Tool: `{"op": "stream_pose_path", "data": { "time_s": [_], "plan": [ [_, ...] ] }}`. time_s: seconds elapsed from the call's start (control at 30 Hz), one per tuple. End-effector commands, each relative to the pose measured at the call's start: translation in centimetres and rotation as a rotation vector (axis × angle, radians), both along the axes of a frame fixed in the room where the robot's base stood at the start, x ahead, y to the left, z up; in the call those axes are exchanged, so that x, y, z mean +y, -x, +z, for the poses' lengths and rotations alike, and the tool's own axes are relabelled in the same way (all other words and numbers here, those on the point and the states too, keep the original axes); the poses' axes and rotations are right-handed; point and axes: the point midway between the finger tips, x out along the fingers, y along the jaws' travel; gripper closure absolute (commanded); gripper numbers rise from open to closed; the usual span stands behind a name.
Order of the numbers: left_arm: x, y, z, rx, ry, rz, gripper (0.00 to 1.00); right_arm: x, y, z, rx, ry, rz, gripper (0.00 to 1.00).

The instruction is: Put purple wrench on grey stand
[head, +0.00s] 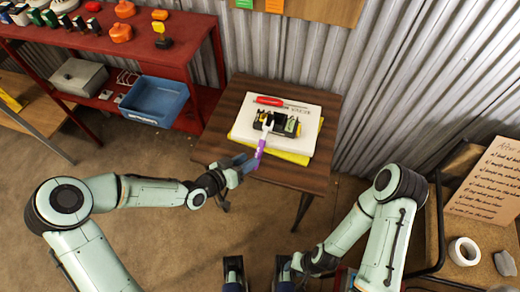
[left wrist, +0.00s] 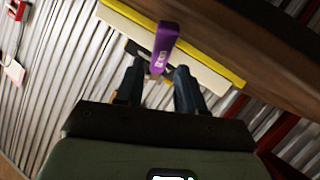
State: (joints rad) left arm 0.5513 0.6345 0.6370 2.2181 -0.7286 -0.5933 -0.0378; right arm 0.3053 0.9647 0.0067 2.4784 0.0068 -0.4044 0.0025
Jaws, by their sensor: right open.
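The purple wrench (head: 260,151) has a purple handle and a pale forked head. In the head view, the head lies over a dark stand-like holder with yellow ends (head: 291,126), and the handle sticks out toward my left gripper (head: 240,170). I cannot tell whether this holder is the grey stand, or whether the wrench rests on it. In the left wrist view, the purple handle (left wrist: 163,45) lies ahead of and partly between the fingertips of my left gripper (left wrist: 158,72), which stand apart. My right gripper (head: 259,277) is open and empty at the bottom.
A white book (head: 243,128) and a yellow one lie on the wooden table (head: 225,118), with a red screwdriver (head: 270,101) on top. A red shelf (head: 190,50) with a blue bin (head: 155,100) stands left.

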Motion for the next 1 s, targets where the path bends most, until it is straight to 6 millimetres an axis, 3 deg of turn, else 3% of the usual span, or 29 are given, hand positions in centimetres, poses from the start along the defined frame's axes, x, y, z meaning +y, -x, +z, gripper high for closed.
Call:
{"op": "stream_pose_path", "data": {
  "time_s": [0.53,0.83,0.87,0.97,1.0],
  "plan": [
    [-4.2,-4.0,-2.3,0.002,0.000,-0.001,0.62,0.0,-0.2,-0.3,-0.008,0.001,0.000,0.57],
    [-4.5,-4.4,-2.5,0.003,0.000,0.001,0.62,0.0,-0.2,-0.3,-0.008,0.001,0.000,0.57],
    [-4.5,-4.4,-2.5,0.002,-0.001,0.000,0.68,0.0,-0.2,-0.3,-0.008,0.001,0.000,0.57],
    [-4.5,-4.4,-2.5,0.002,-0.001,0.000,1.00,0.0,-0.2,-0.3,-0.008,0.001,0.000,0.57],
    [-4.5,-4.4,-2.5,0.002,-0.001,0.000,1.00,0.0,-0.2,-0.3,-0.008,0.001,0.000,0.57]
  ]
}}
